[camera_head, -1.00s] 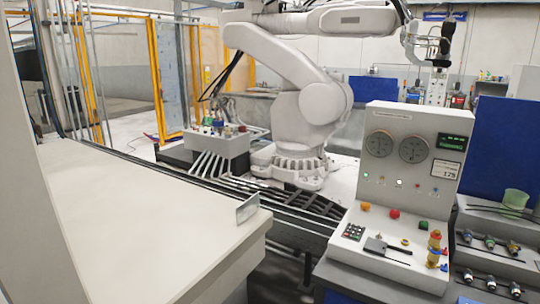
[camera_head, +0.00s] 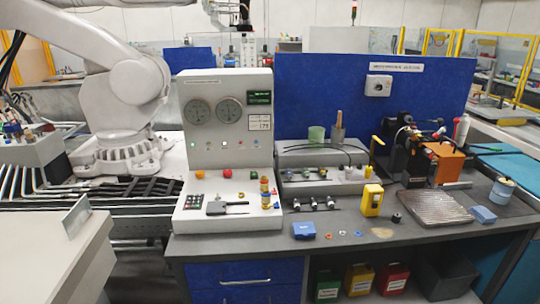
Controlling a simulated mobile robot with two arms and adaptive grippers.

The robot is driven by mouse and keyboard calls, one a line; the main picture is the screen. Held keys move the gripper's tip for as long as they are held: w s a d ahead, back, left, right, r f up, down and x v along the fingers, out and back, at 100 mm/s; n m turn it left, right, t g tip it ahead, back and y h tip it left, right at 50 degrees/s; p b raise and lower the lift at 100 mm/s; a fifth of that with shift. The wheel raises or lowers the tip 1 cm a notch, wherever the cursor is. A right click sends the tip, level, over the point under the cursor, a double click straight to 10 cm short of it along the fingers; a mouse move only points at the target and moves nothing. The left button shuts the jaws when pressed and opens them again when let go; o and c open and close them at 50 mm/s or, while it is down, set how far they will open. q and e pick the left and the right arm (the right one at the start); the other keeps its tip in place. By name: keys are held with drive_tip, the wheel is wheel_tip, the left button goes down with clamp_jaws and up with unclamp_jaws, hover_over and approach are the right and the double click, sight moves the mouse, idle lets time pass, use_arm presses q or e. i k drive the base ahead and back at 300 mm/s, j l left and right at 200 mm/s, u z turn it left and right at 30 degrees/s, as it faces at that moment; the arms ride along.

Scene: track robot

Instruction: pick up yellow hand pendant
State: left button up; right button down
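The yellow hand pendant (camera_head: 372,200) stands upright on the grey workbench (camera_head: 300,247), right of the control console, with a dark patch on its front. It appears small in the head view. Neither of my grippers shows in this view, so nothing is seen near the pendant.
The grey control console (camera_head: 225,130) stands left of the pendant. A small blue box (camera_head: 304,230), a black knob (camera_head: 396,217) and a ribbed metal plate (camera_head: 435,207) lie around it. A white industrial arm (camera_head: 120,95) stands at the left. A pale table (camera_head: 50,250) fills the lower left.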

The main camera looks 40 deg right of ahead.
sight(370, 191)
drive_tip(key=z, duration=1.9)
